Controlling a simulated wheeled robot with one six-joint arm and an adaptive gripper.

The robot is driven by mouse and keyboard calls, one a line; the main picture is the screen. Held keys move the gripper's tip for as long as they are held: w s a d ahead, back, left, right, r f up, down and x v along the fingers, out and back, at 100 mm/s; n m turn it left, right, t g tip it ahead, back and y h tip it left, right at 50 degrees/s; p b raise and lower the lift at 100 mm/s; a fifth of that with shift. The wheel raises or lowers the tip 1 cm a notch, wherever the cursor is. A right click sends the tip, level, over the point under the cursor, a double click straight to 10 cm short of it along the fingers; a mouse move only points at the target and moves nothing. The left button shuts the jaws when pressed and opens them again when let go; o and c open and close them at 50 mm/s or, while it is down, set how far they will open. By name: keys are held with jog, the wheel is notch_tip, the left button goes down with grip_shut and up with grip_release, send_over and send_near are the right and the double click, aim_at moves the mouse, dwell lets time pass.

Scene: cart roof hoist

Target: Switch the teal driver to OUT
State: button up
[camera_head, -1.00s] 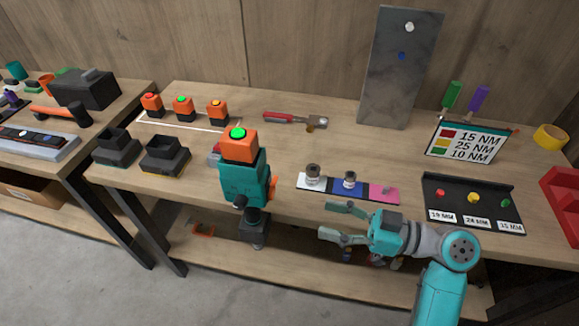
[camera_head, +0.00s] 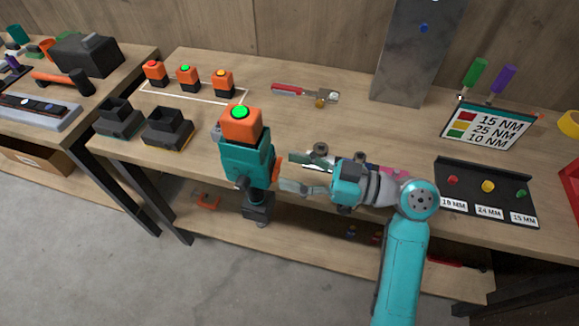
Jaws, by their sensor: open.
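The teal driver (camera_head: 244,160) stands upright near the front edge of the table, with an orange block (camera_head: 241,124) and a green button on top and a dark chuck pointing down. An orange-red part (camera_head: 275,172) shows on its right side; I cannot read any OUT marking. My gripper (camera_head: 292,174) is just right of the driver, pointing left, open and with nothing between its fingers. The fingertips look close to the orange-red part; I cannot tell whether they touch it.
My arm hides most of the socket strip, whose pink end (camera_head: 396,172) shows. Two black holders (camera_head: 168,130) stand left of the driver. A red-handled ratchet (camera_head: 305,92) lies behind. A black tray (camera_head: 487,195) and torque sign (camera_head: 488,133) are at the right.

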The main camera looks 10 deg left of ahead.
jog(key=shift+a, duration=0.7)
grip_shut()
jog(key=shift+a+r+h, duration=0.1)
jog(key=shift+r+h, duration=0.1)
jog(key=shift+h, duration=0.75)
jog(key=shift+a+r+h, duration=0.1)
jog(key=shift+r+h, duration=0.1)
jog(key=shift+h, duration=0.75)
grip_release()
jog(key=shift+d, duration=0.1)
